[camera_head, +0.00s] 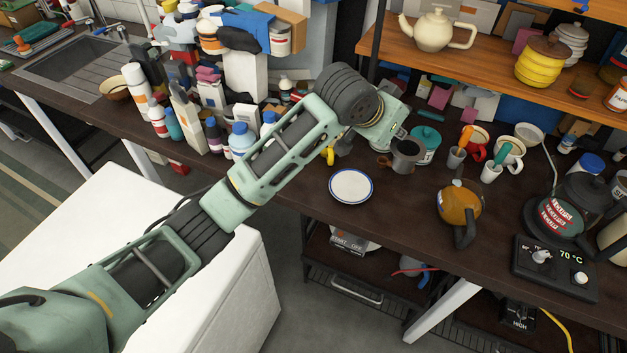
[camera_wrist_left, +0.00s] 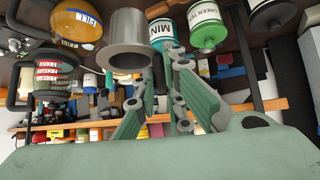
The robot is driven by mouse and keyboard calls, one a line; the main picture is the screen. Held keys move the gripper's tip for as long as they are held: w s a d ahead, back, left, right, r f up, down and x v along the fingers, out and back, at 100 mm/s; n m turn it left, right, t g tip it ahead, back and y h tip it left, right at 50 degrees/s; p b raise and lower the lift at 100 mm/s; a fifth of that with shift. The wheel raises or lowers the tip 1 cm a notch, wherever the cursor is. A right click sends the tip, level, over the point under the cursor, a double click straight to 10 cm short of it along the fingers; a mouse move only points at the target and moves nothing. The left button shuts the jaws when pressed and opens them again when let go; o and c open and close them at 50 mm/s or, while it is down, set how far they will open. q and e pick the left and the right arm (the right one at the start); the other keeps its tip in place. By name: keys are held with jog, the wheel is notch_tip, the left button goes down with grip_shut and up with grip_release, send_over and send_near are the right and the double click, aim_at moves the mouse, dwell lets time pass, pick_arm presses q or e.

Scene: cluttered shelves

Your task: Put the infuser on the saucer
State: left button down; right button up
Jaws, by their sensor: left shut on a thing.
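The infuser (camera_head: 408,157) looks like a dark grey metal cup. In the left wrist view its wide rim and cylinder (camera_wrist_left: 125,55) show just beside my fingertips. My left gripper (camera_wrist_left: 164,62) is shut on it; the exact contact is hard to see. In the head view my left gripper (camera_head: 388,146) is at the infuser, its fingers mostly hidden by my wrist. The saucer (camera_head: 351,187) is a white plate with a blue rim, empty, lying on the dark table left of and nearer than the infuser. My right gripper is not in view.
An orange teapot (camera_head: 459,203) stands to the right, a teal-lidded jar (camera_head: 425,144) just behind the infuser. Several mugs, a coffee pot (camera_head: 568,209) and a control box (camera_head: 553,268) stand farther right. Bottles (camera_head: 240,140) crowd the left. Table around the saucer is clear.

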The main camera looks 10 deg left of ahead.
pick_arm(q)
jog(key=w+a+f+p, duration=0.1)
jog(key=a+f+p, duration=0.3)
jog(key=a+f, duration=0.6)
jog(key=shift+w+a+f, duration=0.35)
jog(key=shift+a+f, duration=0.05)
jog(key=shift+a, duration=0.05)
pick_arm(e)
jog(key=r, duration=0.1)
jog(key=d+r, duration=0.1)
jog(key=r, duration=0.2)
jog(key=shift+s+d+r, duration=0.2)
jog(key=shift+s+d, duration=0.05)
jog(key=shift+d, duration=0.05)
pick_arm(q)
jog(key=shift+f, duration=0.1)
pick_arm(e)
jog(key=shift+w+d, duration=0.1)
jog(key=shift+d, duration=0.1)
pick_arm(q)
jog(key=c, duration=2.3)
grip_release()
jog(key=o, duration=0.5)
jog(key=shift+c, duration=0.2)
